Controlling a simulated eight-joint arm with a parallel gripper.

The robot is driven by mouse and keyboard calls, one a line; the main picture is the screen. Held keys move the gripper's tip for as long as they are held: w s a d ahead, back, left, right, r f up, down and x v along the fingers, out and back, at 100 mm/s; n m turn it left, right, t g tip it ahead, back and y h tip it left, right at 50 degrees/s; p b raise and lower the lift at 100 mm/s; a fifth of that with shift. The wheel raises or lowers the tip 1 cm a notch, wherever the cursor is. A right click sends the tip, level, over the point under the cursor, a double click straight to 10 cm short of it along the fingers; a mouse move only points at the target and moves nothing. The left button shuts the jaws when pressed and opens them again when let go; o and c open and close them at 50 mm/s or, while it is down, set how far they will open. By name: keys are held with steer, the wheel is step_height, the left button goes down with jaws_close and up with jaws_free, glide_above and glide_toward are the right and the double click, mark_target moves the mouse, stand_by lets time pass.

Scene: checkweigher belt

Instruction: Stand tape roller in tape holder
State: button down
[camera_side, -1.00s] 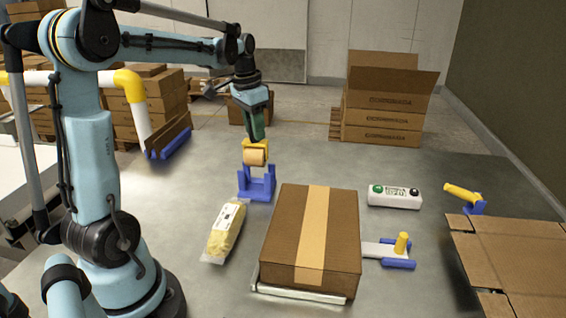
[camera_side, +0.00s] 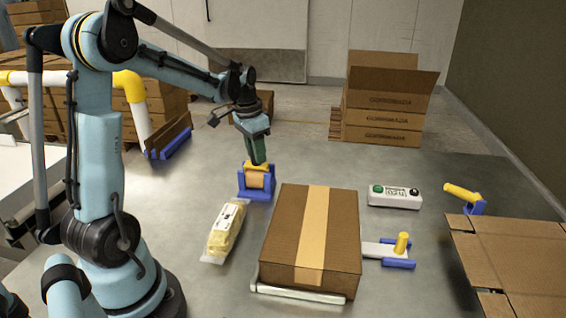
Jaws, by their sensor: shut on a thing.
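The tape roller (camera_side: 256,179) has a yellow top and a tan roll of tape. It sits low between the uprights of the blue tape holder (camera_side: 257,195) on the grey table. My gripper (camera_side: 258,162) comes down from above and is shut on the yellow top of the roller. The roller looks about upright. Whether its bottom rests on the holder is hidden by the holder's front.
A taped carton (camera_side: 312,240) stands on the weighing plate in front of the holder. A packet of yellow goods (camera_side: 227,231) lies to its left. A white button box (camera_side: 394,197) and a yellow-handled tool (camera_side: 461,193) are to the right. Flat cardboard (camera_side: 515,255) lies at the right edge.

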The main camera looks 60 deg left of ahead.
steer(key=shift+f, duration=0.3)
steer(key=c, duration=0.8)
jaws_free()
steer(key=shift+o, duration=0.2)
steer(key=shift+r, duration=0.1)
step_height(320, 180, up, 12)
steer(key=s, duration=0.1)
steer(key=shift+s, duration=0.25)
steer(key=shift+d, duration=0.1)
steer(key=s+d+f+t, duration=0.2)
steer(key=d, duration=0.5)
steer(key=s+d+f+t, duration=0.2)
steer(key=d+f, duration=0.1)
steer(key=d, duration=0.3)
steer(key=s+d+f+t, duration=0.1)
steer(key=s+d+f, duration=0.1)
steer(key=d, duration=0.5)
steer(key=shift+d+f+t, duration=0.35)
steer(key=shift+t, duration=0.05)
